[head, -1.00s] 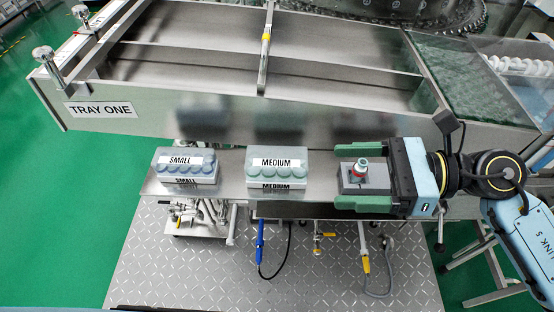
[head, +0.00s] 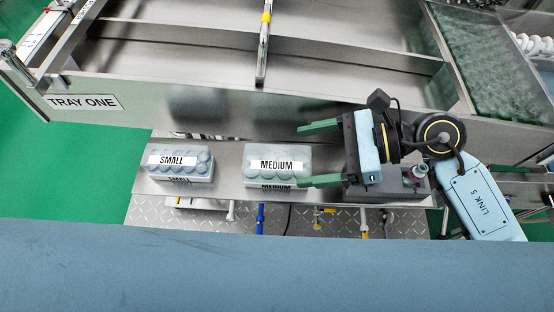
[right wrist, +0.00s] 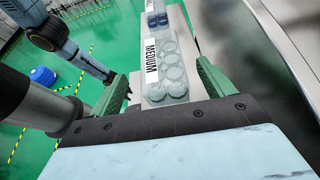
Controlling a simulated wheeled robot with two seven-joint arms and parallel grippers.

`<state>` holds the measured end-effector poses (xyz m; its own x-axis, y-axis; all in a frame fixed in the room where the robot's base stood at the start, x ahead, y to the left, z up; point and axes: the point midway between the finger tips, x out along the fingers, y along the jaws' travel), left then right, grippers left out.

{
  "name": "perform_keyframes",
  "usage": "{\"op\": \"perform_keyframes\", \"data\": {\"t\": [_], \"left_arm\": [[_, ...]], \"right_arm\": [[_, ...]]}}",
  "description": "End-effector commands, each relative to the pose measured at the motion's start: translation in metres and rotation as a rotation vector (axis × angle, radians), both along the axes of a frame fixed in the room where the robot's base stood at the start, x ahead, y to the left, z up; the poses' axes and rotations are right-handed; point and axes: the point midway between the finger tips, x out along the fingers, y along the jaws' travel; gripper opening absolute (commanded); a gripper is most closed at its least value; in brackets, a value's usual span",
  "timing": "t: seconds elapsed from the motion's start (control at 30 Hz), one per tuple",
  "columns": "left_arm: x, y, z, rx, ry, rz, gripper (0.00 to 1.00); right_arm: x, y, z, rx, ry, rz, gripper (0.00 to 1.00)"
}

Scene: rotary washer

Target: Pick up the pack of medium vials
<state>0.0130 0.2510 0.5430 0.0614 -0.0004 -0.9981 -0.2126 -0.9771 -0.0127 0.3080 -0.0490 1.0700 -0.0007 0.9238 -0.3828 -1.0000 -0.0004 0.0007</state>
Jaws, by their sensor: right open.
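The pack of medium vials (head: 262,178) is a clear-lidded box with a white MEDIUM label, upright on the steel shelf. In the right wrist view the pack (right wrist: 171,75) lies ahead, between the fingers. My right gripper (head: 302,156) is open and points left. Its green fingers reach just over the pack's right end in the head view, one toward the back and one toward the front. The right gripper also shows in the wrist view (right wrist: 161,70), with nothing gripped. I cannot tell whether the fingers touch the pack.
The SMALL vial pack (head: 180,160) stands left on the same shelf (head: 228,185). The TRAY ONE wall (head: 150,112) rises behind. My blue part fills the bottom of the head view.

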Motion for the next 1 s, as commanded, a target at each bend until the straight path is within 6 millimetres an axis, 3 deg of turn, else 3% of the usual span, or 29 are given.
{"op": "perform_keyframes", "data": {"t": [0.3, 0.47, 0.7, 1.0], "left_arm": [[0.031, -0.002, 0.014, -0.005, -0.049, -0.001, 0.36], [0.029, -0.002, 0.016, -0.005, -0.045, -0.001, 0.36], [0.019, -0.002, 0.015, -0.004, -0.031, -0.001, 0.36], [0.018, -0.002, 0.015, -0.003, -0.028, -0.001, 0.36]], "right_arm": [[0.001, 0.032, -0.015, 0.004, 0.002, 0.0, 0.81], [0.001, 0.046, -0.022, 0.001, 0.001, -0.001, 0.81], [0.001, 0.048, -0.025, -0.001, 0.0, -0.001, 0.81], [0.001, 0.048, -0.024, -0.001, 0.0, -0.001, 0.44]]}}
